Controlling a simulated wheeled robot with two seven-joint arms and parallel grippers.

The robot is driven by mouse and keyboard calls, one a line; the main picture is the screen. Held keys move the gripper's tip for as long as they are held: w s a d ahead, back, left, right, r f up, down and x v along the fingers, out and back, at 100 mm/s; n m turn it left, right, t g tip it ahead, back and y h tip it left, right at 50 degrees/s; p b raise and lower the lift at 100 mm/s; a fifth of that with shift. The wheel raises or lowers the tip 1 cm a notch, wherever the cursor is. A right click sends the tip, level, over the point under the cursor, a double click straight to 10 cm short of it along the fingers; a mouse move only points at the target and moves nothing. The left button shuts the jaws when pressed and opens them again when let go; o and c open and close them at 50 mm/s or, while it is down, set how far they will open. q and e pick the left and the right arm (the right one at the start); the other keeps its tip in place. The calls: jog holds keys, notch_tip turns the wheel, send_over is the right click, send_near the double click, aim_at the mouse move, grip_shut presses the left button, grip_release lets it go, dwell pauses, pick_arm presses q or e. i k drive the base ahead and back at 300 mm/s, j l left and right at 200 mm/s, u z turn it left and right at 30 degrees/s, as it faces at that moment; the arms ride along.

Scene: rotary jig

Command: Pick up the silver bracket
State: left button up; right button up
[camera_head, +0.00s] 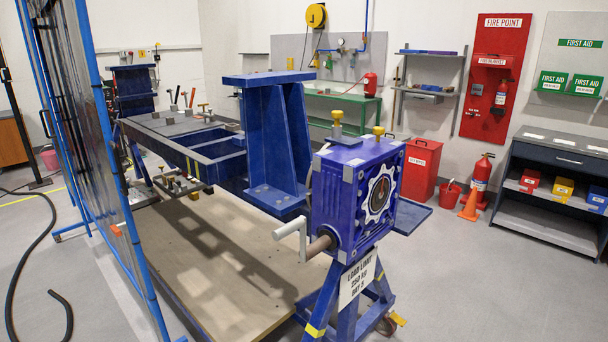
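I cannot pick out a piece that is clearly the silver bracket. A large upright bracket-shaped piece (268,130) stands on the rotary jig (190,150), but it is blue. Small metal parts with brass-coloured knobs lie on the jig's far end (204,112), and a cluster of metal clamp parts (178,184) sits at its lower left side. They are too small to tell apart. A silver crank handle (292,232) sticks out from the blue gearbox (340,200) at the jig's near end. Neither of my grippers shows in this view.
A wooden board (225,265) lies under the jig. An orange cone (470,204) and a shelf unit (560,175) stand right. Floor at right front is clear.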

aim_at(184, 187)
jog(key=i+l+z, duration=1.1)
jog(key=i+z, duration=0.3)
jog(key=i, duration=0.15)
jog(key=i+l+u, duration=0.1)
jog(key=i, duration=2.05)
jog(key=i+j+u, duration=0.15)
jog(key=i+u, duration=0.7)
jog(key=i+l+u, duration=0.15)
jog(key=i+u, duration=0.25)
jog(key=i+l+u, duration=0.25)
jog(key=u, duration=0.15)
jog(key=i+j+u, duration=0.4)
jog(key=i, duration=0.25)
jog(key=i+u, duration=0.45)
jog(key=i, duration=0.2)
jog(key=i+l+u, duration=0.2)
jog(key=i+u, duration=0.2)
jog(key=i, duration=4.55)
jog(key=i+u, duration=0.45)
jog(key=i+l+u, duration=0.1)
jog(key=i+u, duration=0.35)
jog(key=i, duration=0.15)
